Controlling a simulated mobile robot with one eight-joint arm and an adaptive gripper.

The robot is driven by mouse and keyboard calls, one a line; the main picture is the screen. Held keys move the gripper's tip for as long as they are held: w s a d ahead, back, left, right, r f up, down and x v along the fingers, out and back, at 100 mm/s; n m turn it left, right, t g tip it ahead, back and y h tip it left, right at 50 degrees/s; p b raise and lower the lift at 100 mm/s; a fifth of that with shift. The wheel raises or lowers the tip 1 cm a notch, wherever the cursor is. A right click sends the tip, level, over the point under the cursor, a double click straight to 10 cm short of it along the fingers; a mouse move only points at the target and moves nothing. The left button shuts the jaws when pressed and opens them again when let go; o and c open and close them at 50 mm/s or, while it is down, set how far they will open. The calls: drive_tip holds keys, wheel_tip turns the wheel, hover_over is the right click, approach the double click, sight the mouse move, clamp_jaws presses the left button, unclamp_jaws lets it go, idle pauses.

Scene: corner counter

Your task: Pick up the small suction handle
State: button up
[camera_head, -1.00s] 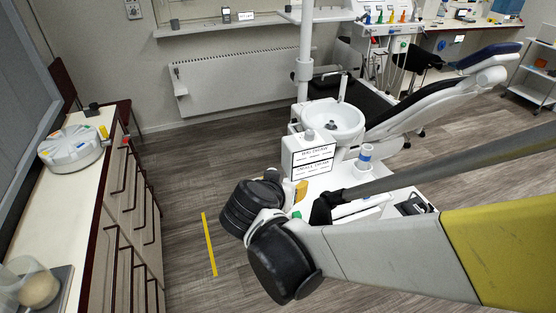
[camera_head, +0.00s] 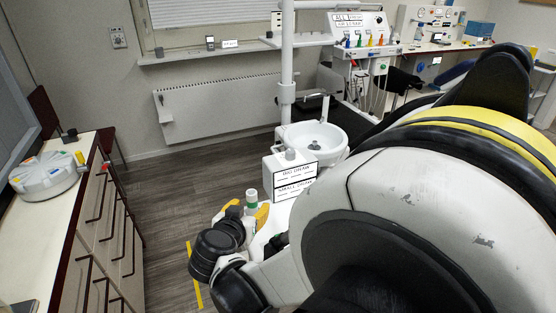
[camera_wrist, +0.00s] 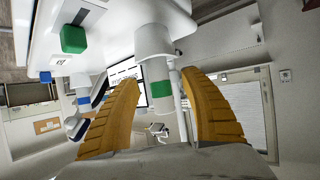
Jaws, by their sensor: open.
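A white cylinder with a green band (camera_wrist: 161,88) stands out between the two yellow fingers of my gripper (camera_wrist: 158,80) in the wrist view. It looks like a suction handle, but I cannot tell for sure that it is the small one. In the head view the green-banded cylinder (camera_head: 251,202) is upright, between the finger tips of my gripper (camera_head: 248,210). The fingers are spread, with a visible gap on each side of the cylinder in the wrist view. Its lower part is hidden in the head view by my gripper and wrist.
A white box with drain labels (camera_head: 291,174) and a white basin (camera_head: 312,141) stand just behind the cylinder. A green block (camera_wrist: 74,38) is at upper left in the wrist view. The counter (camera_head: 62,210) is at left, with open floor between. My arm hides much of the right side.

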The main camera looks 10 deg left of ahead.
drive_tip(key=shift+x, duration=1.15)
drive_tip(key=shift+s, duration=0.15)
clamp_jaws()
drive_tip(key=shift+r, duration=0.1)
